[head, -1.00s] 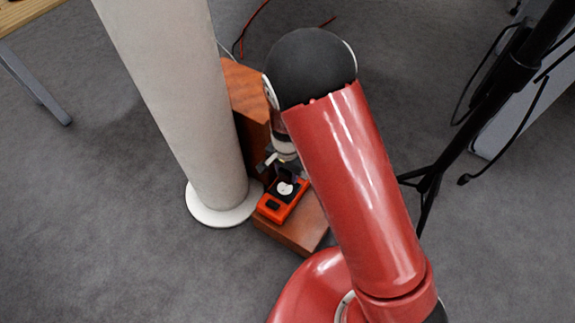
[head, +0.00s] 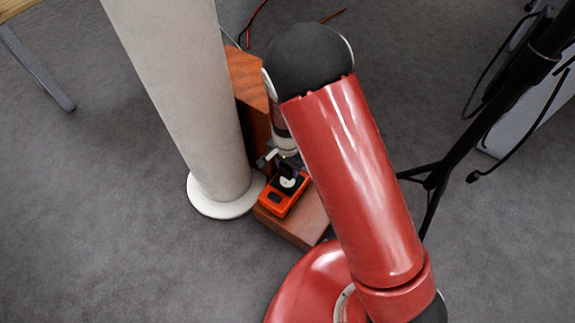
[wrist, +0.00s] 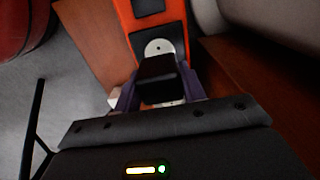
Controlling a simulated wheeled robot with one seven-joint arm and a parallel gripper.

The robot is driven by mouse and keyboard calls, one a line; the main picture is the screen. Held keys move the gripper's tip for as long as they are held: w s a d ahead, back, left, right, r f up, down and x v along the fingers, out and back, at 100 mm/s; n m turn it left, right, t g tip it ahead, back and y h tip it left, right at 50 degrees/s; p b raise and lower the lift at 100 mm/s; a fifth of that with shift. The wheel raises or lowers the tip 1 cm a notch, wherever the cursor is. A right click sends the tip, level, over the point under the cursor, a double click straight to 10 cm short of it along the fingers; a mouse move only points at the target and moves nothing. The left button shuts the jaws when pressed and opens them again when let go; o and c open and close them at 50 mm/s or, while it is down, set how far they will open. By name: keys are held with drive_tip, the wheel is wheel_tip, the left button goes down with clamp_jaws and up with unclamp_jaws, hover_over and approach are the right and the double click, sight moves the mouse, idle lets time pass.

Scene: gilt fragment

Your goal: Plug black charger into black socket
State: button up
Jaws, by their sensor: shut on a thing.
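A black, block-shaped charger (wrist: 157,72) sits between the purple fingers of my gripper (wrist: 158,98) in the wrist view. My gripper is shut on it. An orange unit (wrist: 120,14) lies just beyond the charger; it also shows in the head view (head: 268,208). A white disc (wrist: 160,47) with a small dark hole is on the unit, right by the charger's far end. A dark rectangular inset (wrist: 149,7) lies farther along the unit. Which part is the black socket is unclear. The charger's prongs are hidden, and I cannot tell whether it touches the unit.
The unit rests on a low reddish-brown wooden step (head: 310,222). A thick pale column (head: 185,90) with a round base (head: 212,208) stands close on the left. A black tripod stand (head: 440,175) is at the right. Grey carpet (head: 90,210) is open at left.

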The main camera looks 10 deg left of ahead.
sight(288, 174)
drive_tip(key=shift+f+b, duration=1)
drive_tip(key=shift+f, duration=0.6)
drive_tip(key=shift+f, duration=0.6)
idle(1.3)
drive_tip(key=o, duration=1)
drive_tip(key=shift+r, duration=0.1)
wheel_tip(288, 174, up, 8)
drive_tip(key=shift+f+p, duration=0.15)
drive_tip(key=shift+p, duration=0.65)
